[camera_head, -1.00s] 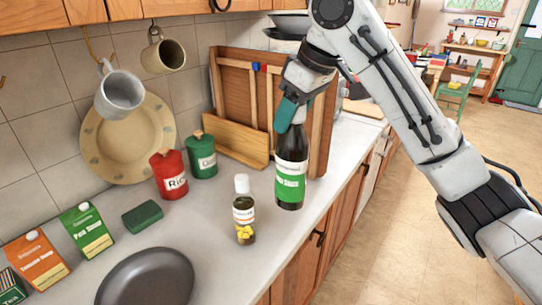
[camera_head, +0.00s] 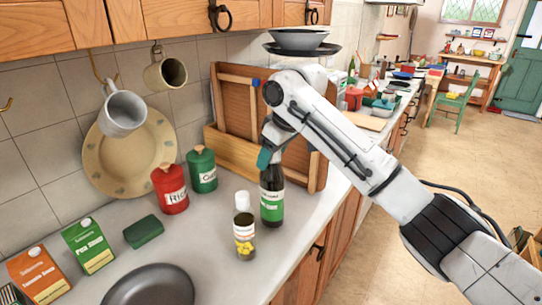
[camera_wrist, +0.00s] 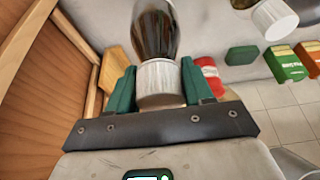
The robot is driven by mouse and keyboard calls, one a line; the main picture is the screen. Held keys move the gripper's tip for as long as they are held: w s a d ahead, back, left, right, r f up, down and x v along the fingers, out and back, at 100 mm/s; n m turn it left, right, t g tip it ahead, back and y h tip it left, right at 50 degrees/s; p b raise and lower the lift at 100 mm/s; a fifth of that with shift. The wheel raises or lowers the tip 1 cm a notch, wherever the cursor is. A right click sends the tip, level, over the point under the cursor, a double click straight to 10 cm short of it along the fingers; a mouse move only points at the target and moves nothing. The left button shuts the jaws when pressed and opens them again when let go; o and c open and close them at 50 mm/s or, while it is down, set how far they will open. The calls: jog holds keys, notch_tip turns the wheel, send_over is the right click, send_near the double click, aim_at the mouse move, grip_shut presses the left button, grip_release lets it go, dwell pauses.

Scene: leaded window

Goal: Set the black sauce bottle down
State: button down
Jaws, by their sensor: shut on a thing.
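The black sauce bottle (camera_head: 271,200), dark with a green label, is upright over the counter, just right of a small white-capped bottle. Its base appears at or very near the counter top; I cannot tell if it touches. My gripper (camera_head: 267,158) is shut on its top from above. In the wrist view the green fingers of my gripper (camera_wrist: 159,85) clasp the pale cap of the black sauce bottle (camera_wrist: 155,30). The far side of the cap is hidden.
The small white-capped bottle (camera_head: 244,230) stands close on the left. Red (camera_head: 170,188) and green (camera_head: 202,169) canisters stand behind. A wooden rack (camera_head: 235,150) is behind my gripper. A dark pan (camera_head: 150,287) is at the front. The counter's front edge is close on the right.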

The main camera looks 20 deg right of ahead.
jog(key=shift+f, duration=0.35)
jog(key=shift+c, duration=2.3)
grip_release()
jog(key=shift+f, duration=0.2)
jog(key=shift+r, duration=0.1)
jog(key=b+v, duration=0.1)
jog(key=v, duration=1.1)
